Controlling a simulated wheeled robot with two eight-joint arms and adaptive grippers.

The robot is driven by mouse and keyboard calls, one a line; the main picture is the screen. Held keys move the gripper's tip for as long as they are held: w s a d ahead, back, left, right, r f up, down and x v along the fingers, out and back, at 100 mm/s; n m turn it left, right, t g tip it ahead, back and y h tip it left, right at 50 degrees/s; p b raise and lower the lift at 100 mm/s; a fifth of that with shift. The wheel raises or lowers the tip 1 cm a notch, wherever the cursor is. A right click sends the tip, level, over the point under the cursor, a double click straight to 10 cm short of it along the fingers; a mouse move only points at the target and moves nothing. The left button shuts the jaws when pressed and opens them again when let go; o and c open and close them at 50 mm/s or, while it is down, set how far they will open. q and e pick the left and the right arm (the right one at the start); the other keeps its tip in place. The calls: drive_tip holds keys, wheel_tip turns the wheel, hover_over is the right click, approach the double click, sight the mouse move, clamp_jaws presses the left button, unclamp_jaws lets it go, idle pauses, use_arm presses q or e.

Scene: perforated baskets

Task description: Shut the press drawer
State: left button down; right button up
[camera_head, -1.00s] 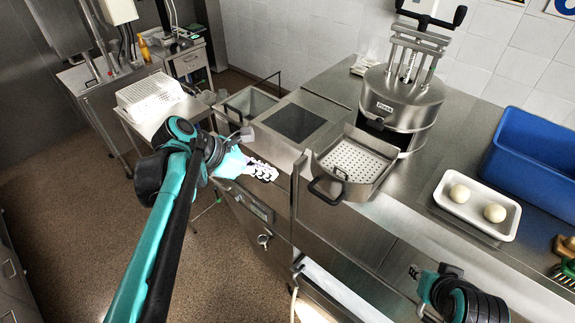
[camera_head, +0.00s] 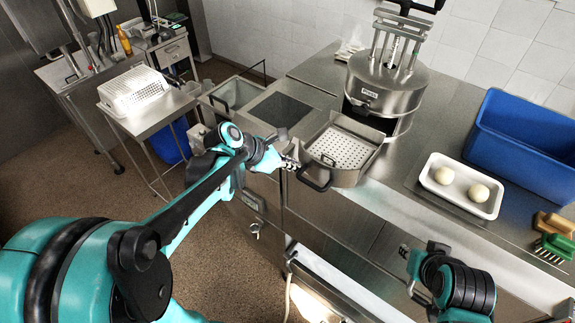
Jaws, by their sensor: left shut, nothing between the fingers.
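The press (camera_head: 384,92) is a round steel machine on the steel counter, with a black crank on top. Its drawer (camera_head: 345,148) is pulled out toward the front left and has a perforated floor. The drawer's black handle (camera_head: 314,178) sticks out at its front left. My left gripper (camera_head: 293,163) is shut and empty, just left of the handle, its fingers pointing at the drawer front. I cannot tell whether the fingertips touch the handle. My right arm shows at the bottom right (camera_head: 461,287); its fingers are not clearly visible.
A white tray (camera_head: 428,183) with two pale balls stands right of the press. A blue bin (camera_head: 515,130) and brushes (camera_head: 555,247) are at the right. A white perforated basket (camera_head: 133,92) sits on a side table. The counter between drawer and tray is clear.

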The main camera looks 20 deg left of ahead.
sight(322, 140)
idle(0.3)
use_arm(q)
drive_tip(key=w+d+b, duration=0.1)
drive_tip(key=w, duration=0.3)
drive_tip(key=w+d+b, duration=0.1)
drive_tip(key=w+d, duration=0.1)
drive_tip(key=w, duration=0.2)
drive_tip(key=w+d+b, duration=0.1)
drive_tip(key=w, duration=0.3)
drive_tip(key=shift+w+d+f, duration=0.15)
drive_tip(key=shift+w+d, duration=0.15)
drive_tip(key=w+d, duration=0.1)
drive_tip(key=w, duration=0.2)
drive_tip(key=w+d, duration=0.1)
drive_tip(key=w, duration=0.3)
drive_tip(key=w+d+b, duration=0.1)
drive_tip(key=w+d, duration=0.1)
drive_tip(key=w, duration=0.2)
drive_tip(key=shift+w+d, duration=0.2)
drive_tip(key=shift+w, duration=0.35)
drive_tip(key=shift+r, duration=0.25)
drive_tip(key=shift+a, duration=0.1)
